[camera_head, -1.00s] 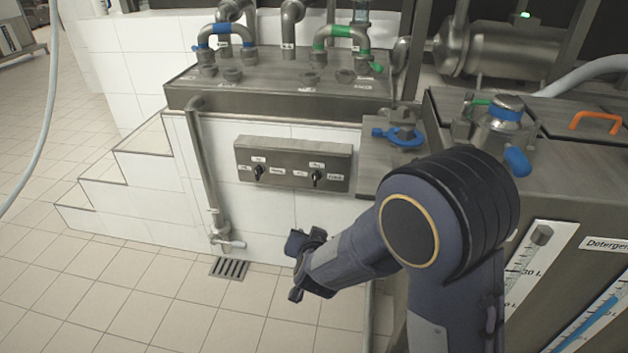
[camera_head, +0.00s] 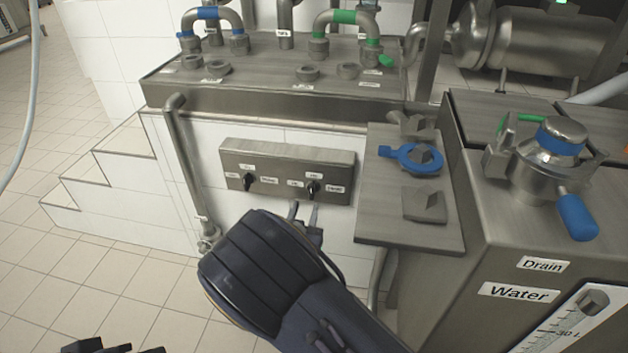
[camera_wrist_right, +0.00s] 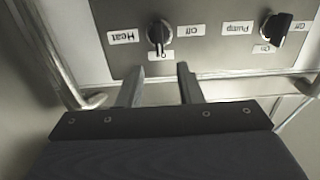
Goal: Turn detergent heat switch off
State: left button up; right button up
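A metal switch panel (camera_head: 287,157) on the white tiled wall has two black rotary knobs. The right knob, the heat switch (camera_head: 313,187), also shows in the right wrist view (camera_wrist_right: 158,35) next to an upside-down "Heat" label and an "Off" label. Its long axis runs up and down there, between these labels. My right gripper (camera_head: 305,207) is open and empty, just below this knob. In the wrist view its two fingers (camera_wrist_right: 159,82) stand apart, either side of the knob's line and short of it. My left gripper (camera_head: 112,347) shows only as dark tips at the bottom edge.
The pump switch (camera_wrist_right: 280,28) is the neighbouring knob, left on the panel in the head view (camera_head: 249,182). A metal shelf with a blue-handled valve (camera_head: 418,158) juts out right of the panel. A pipe (camera_head: 188,165) runs down on the left.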

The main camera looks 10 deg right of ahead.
aim_at(311, 189)
jog(key=b+x, duration=0.1)
jog(key=x, duration=0.6)
jog(key=shift+w+d+b, duration=0.1)
jog(key=shift+w+b, duration=0.2)
jog(key=shift+b, duration=0.1)
jog(key=shift+c, duration=0.4)
grip_shut()
